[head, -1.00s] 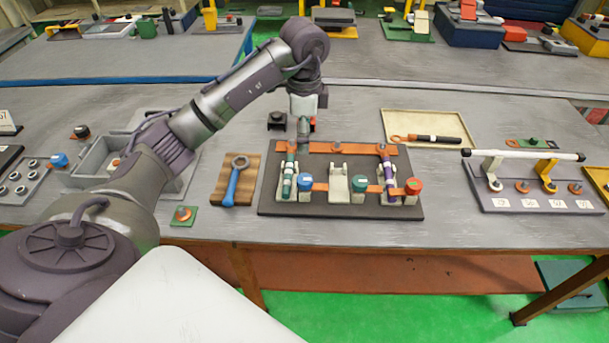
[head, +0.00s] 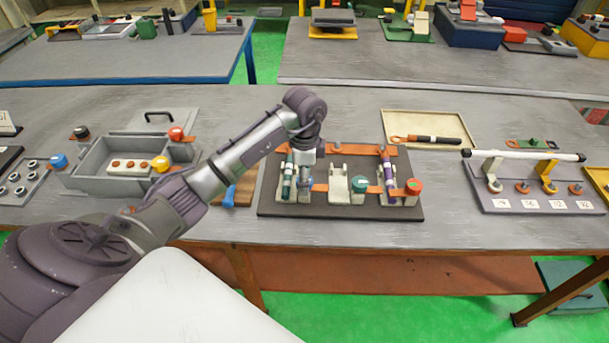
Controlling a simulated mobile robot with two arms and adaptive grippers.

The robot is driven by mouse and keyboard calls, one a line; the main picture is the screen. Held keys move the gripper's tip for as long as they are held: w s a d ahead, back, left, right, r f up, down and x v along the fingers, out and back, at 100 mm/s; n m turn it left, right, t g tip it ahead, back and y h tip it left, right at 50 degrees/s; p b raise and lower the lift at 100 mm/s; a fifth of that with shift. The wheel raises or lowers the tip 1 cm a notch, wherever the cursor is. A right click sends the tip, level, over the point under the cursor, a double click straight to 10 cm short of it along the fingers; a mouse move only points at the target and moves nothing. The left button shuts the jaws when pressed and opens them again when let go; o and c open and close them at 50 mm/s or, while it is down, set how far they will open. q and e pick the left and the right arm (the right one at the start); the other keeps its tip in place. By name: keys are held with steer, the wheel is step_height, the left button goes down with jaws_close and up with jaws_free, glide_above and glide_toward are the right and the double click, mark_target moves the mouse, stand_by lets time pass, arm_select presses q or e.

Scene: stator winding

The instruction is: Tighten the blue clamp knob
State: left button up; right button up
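The blue clamp knob (head: 306,184) sits on the dark fixture board (head: 340,211), just right of the green-banded rod (head: 287,180). Only a small part of it shows below my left gripper (head: 306,174). My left gripper points down at the knob, over it or touching it; I cannot tell which. Its fingers are too small and hidden to tell open from shut. A teal knob (head: 359,184) and a red knob (head: 413,186) stand on the same board to the right, near a purple-banded rod (head: 389,182). My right gripper is out of view.
A grey bin (head: 95,165) with coloured knobs around it stands on the left. My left forearm covers most of a wooden block with a blue-handled wrench (head: 229,196). A beige tray (head: 432,117) holds a dark-handled tool. A rack with a white bar (head: 523,155) stands right.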

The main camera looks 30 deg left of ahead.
arm_select(q)
steer(key=c, duration=1.1)
